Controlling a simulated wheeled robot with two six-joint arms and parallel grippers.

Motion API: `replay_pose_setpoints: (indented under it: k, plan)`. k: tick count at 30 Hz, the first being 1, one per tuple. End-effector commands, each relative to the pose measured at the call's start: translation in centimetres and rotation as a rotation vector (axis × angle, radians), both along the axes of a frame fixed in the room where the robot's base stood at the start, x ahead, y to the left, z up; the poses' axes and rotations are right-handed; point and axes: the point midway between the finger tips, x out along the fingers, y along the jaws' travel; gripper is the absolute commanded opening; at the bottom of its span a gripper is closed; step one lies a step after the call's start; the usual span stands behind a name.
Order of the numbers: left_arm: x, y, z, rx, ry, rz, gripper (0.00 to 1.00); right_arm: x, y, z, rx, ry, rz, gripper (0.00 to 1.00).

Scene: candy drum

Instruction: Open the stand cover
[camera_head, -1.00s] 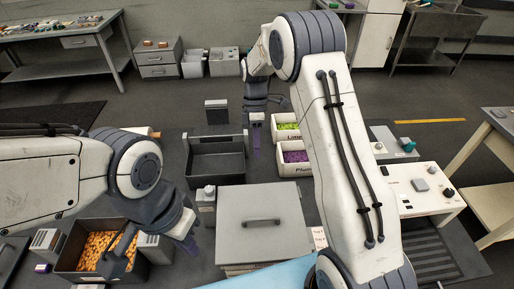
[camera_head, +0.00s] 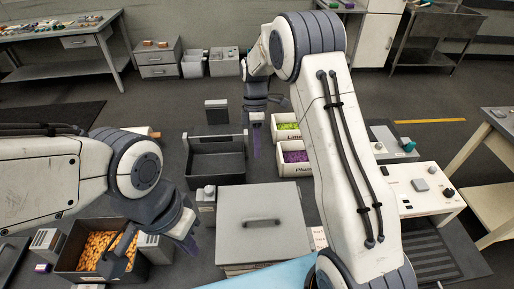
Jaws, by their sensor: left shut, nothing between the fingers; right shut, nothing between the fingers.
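My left gripper (camera_head: 192,244) is shut and empty, pointing down to the left of the stand, apart from the cover. My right gripper (camera_head: 256,150) is shut and empty, hanging down beyond the cover near the right side of the dark tray. Neither gripper touches the handle.
A dark open tray (camera_head: 190,172) with a handle stands behind the stand. White bins marked Lime (camera_head: 288,135) and Plum (camera_head: 297,170) stand to its right. A dark bin of orange candy (camera_head: 70,255) is at the lower left. A white control box (camera_head: 425,205) stands at right.

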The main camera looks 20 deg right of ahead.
Motion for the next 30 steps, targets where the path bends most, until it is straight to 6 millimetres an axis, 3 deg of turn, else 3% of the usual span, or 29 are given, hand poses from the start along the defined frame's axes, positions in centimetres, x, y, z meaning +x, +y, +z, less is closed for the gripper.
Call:
replay_pose_setpoints:
  k: [9, 12, 13, 23, 30]
  plan:
    - [0.0, 0.0, 0.0, 0.0, 0.0, 0.0, 0.0, 0.0, 0.0, 0.0, 0.0, 0.0, 0.0, 0.01]
    - [0.0, 0.0, 0.0, 0.0, 0.0, 0.0, 0.0, 0.0, 0.0, 0.0, 0.0, 0.0, 0.0, 0.39]
    - [0.0, 0.0, 0.0, 0.0, 0.0, 0.0, 0.0, 0.0, 0.0, 0.0, 0.0, 0.0, 0.0, 0.47]
    - [0.0, 0.0, -0.1, 0.0, 0.0, 0.0, 0.0, 0.1, 0.0, 0.1, 0.0, -0.001, 0.0, 0.47]
    - [0.0, 0.0, -1.2, 0.0, 0.0, 0.002, 0.0, 1.3, -0.2, 2.9, 0.0, -0.007, 0.0, 0.47]
